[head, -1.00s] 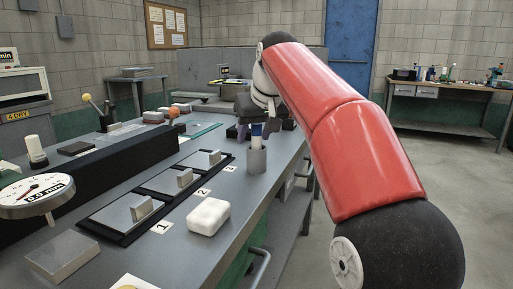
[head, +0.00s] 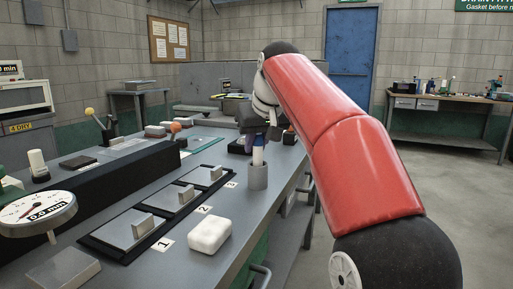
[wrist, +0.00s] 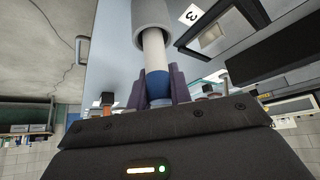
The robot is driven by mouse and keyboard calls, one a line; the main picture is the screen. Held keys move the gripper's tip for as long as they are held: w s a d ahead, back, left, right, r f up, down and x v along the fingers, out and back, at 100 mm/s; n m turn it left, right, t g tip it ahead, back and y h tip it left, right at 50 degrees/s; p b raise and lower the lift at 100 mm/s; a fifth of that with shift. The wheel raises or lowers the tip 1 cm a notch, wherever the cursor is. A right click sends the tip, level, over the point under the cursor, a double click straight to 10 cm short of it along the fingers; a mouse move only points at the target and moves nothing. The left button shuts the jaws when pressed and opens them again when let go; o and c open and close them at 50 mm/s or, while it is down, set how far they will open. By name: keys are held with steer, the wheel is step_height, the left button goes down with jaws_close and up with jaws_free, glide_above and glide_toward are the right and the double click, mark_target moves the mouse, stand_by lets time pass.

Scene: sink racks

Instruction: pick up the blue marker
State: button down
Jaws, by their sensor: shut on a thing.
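The blue marker (wrist: 154,52) has a white body and a blue cap. Its lower end stands in a grey cylindrical cup (head: 258,178) on the bench. My gripper (wrist: 157,90) is shut on the blue cap, with a dark finger on each side. In the head view the marker (head: 257,157) rises upright from the cup, below my gripper (head: 258,137). The cup's mouth also shows in the wrist view (wrist: 152,14). The marker's tip is hidden inside the cup.
A black tray (head: 117,249) with metal blocks and numbered cards lies left of the cup. A white soap-like block (head: 210,235) sits nearer on the bench (head: 190,265). A gauge (head: 37,215) stands at the left. Open floor lies to the right.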

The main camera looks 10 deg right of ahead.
step_height(320, 180, up, 7)
steer(key=shift+w+r+p, duration=0.1)
steer(key=shift+p, duration=0.5)
steer(key=shift+r, duration=0.65)
steer(key=shift+f, duration=0.1)
